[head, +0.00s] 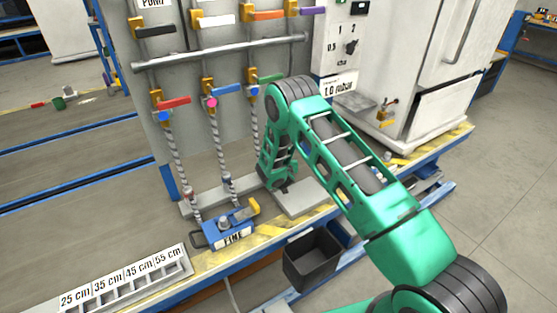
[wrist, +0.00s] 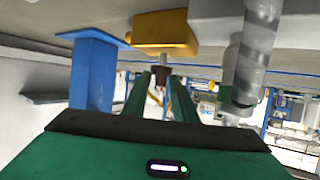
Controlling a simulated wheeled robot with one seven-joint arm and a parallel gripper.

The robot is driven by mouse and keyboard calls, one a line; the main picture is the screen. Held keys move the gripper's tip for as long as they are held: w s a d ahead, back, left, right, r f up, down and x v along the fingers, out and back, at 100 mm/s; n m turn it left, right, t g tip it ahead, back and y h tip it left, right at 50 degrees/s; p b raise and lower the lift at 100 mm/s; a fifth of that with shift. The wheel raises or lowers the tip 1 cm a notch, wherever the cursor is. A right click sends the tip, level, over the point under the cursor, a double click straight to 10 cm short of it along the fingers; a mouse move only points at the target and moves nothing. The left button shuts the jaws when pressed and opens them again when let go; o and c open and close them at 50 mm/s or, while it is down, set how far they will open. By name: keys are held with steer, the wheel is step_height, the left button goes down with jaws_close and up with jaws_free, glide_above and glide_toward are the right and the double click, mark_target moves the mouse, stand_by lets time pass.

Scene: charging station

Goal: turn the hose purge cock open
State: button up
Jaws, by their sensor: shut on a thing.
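In the wrist view, a yellow block (wrist: 163,35) is close ahead, with a small brown piece (wrist: 178,98) on its near side, between my fingers. I take these to be parts of the hose purge cock, but cannot tell which way it is turned. My gripper (wrist: 160,82) is shut on the brown piece, and its fingers hide part of it. A blue upright part (wrist: 93,75) stands to the left, and a clear spiral hose (wrist: 252,55) hangs to the right. In the head view, my own arm covers the fingers and whatever they hold.
In the head view, a wall panel carries valves with a red lever (head: 172,102), a blue lever (head: 226,90) and others, with hoses below. A blue unit marked FINE (head: 222,229) stands on the platform. A dark bin (head: 311,262) and a slotted rack (head: 128,284) are nearer.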

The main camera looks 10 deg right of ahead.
steer(key=shift+d+n+y, duration=0.25)
steer(key=shift+n+y, duration=0.8)
steer(key=shift+y, duration=0.2)
steer(key=shift+d+n+y, duration=0.25)
steer(key=shift+n+y, duration=0.8)
steer(key=shift+y, duration=0.2)
steer(key=shift+n+y, duration=0.3)
steer(key=shift+d+n+y, duration=0.1)
steer(key=shift+n+y, duration=0.6)
steer(key=shift+y, duration=0.1)
steer(key=o, duration=0.7)
steer(key=shift+g, duration=0.3)
steer(key=v, duration=1)
steer(key=shift+s, duration=0.25)
